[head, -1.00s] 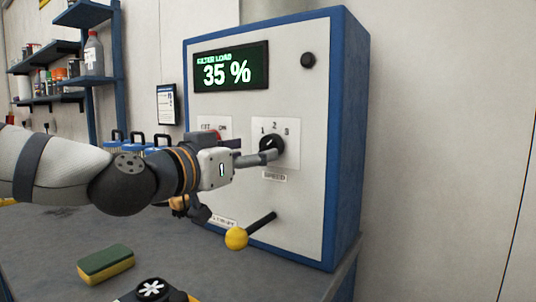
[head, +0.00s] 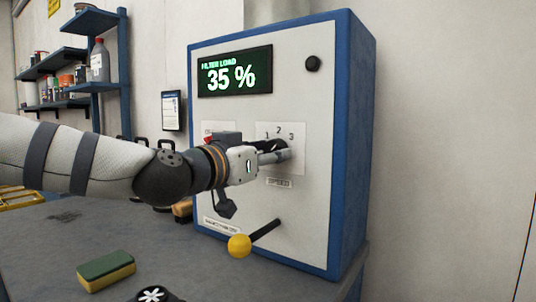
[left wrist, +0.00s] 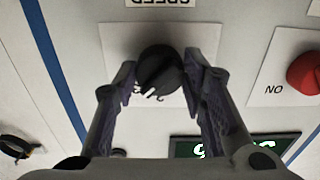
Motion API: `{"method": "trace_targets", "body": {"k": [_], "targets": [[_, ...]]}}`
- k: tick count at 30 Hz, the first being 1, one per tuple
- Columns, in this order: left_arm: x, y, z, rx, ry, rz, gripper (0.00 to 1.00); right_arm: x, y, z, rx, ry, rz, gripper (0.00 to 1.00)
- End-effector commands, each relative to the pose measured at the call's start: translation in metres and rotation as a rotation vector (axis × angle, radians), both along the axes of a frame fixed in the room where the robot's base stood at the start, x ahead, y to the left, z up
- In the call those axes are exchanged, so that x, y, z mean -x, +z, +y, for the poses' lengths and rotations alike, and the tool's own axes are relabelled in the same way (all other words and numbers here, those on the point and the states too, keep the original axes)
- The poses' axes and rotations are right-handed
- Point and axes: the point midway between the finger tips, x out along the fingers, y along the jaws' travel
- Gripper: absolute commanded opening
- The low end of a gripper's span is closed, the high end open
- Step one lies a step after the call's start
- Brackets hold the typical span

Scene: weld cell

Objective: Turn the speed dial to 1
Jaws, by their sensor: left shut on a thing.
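The speed dial is a round black knob on a white plate (head: 297,164) marked 1, 2 and 3, above a SPEED label (head: 279,183). In the head view my left gripper (head: 284,153) reaches it from the left and covers most of it. The left wrist view shows the dial (left wrist: 160,70) upside down between my two fingers, which are shut on it. My right gripper is out of view.
The cabinet's display (head: 235,71) reads FILTER LOAD 35 %. A red knob (left wrist: 305,72) marked ON sits beside the dial. A yellow-ended lever (head: 240,245) sticks out below. A green and yellow sponge (head: 106,270) lies on the bench (head: 60,245). Shelves (head: 100,85) hang at the left.

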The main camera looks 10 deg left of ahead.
Motion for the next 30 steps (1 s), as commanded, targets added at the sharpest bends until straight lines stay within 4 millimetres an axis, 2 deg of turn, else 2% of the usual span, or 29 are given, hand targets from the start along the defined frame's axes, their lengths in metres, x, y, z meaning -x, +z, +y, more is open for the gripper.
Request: {"method": "trace_targets", "body": {"k": [11, 30], "targets": [[0.002, 0.003, 0.000, 0.172, 0.000, 0.067, 0.10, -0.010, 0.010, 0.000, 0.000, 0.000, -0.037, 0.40], [0.002, 0.003, -0.002, 0.734, -0.001, 0.299, 0.10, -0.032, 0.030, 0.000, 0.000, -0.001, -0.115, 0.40]]}}
